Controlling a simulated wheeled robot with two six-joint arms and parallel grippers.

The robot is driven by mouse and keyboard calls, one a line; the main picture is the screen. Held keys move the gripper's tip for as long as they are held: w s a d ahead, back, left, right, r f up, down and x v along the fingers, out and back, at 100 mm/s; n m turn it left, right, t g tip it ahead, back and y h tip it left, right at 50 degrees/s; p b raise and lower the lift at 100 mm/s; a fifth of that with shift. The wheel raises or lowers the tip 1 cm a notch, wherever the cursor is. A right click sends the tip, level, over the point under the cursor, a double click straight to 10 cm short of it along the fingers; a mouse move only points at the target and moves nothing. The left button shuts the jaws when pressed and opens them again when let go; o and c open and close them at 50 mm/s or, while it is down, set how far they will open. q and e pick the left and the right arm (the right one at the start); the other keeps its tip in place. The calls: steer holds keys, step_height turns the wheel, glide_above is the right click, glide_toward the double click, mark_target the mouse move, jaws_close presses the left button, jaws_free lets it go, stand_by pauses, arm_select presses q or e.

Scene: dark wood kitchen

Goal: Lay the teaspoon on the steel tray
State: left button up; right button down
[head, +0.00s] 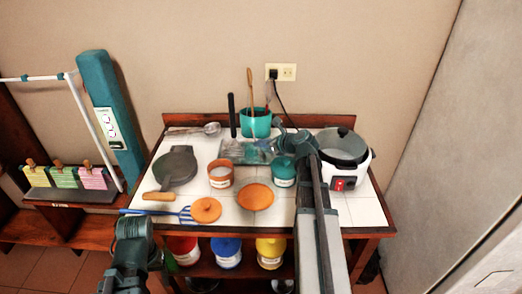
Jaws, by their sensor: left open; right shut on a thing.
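The steel tray (232,154) lies flat at the middle back of the white tiled worktop, partly covered by my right gripper. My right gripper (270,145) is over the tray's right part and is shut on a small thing. This is probably the teaspoon, but it is too small and too covered by the gripper to make out. I cannot tell whether it touches the tray. My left gripper (134,229) is open and low at the front left, outside the worktop edge.
A teal utensil pot (256,124) stands behind the tray. A rice cooker (345,158) and teal jar (284,172) stand right. An orange-brown cup (221,174), orange discs (255,197), dark pan (176,167), blue spatula (160,211) and metal strainer (210,129) surround it.

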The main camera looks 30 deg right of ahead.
arm_select(q)
steer(key=shift+f, duration=0.15)
arm_select(e)
steer(key=shift+f, duration=0.1)
arm_select(q)
steer(key=shift+f, duration=0.1)
arm_select(e)
steer(key=shift+f, duration=0.1)
steer(key=shift+f, duration=0.15)
steer(key=c, duration=1)
jaws_free()
steer(key=shift+r, duration=0.2)
